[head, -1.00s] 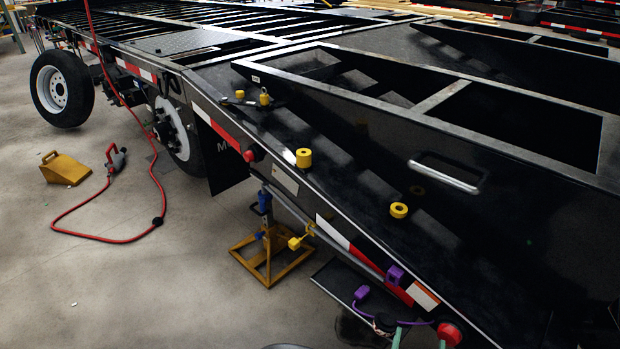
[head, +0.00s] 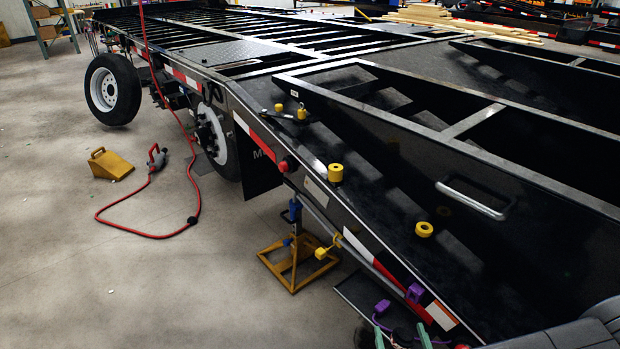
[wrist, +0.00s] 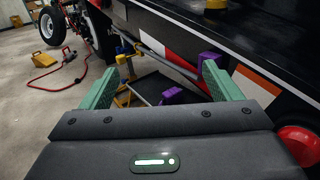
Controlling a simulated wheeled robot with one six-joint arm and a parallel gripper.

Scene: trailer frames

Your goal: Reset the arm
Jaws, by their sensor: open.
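My gripper (wrist: 155,88) has two green fingers spread wide apart in the wrist view, with nothing between them. Its green fingertips also show at the bottom edge of the head view (head: 402,339). Beyond the fingers is the black trailer frame's side. A purple connector (head: 415,292) sits on the trailer's side; it also shows in the wrist view (wrist: 211,60). A second purple piece (head: 382,307) is lower, on a purple cable. No contact between the gripper and these things shows.
A yellow jack stand (head: 293,265) stands beside the trailer frame (head: 400,210). Yellow cylinders (head: 336,173) sit on the deck. A red hose (head: 140,234), a grey tool (head: 157,157) and a yellow wheel chock (head: 110,164) lie on the floor.

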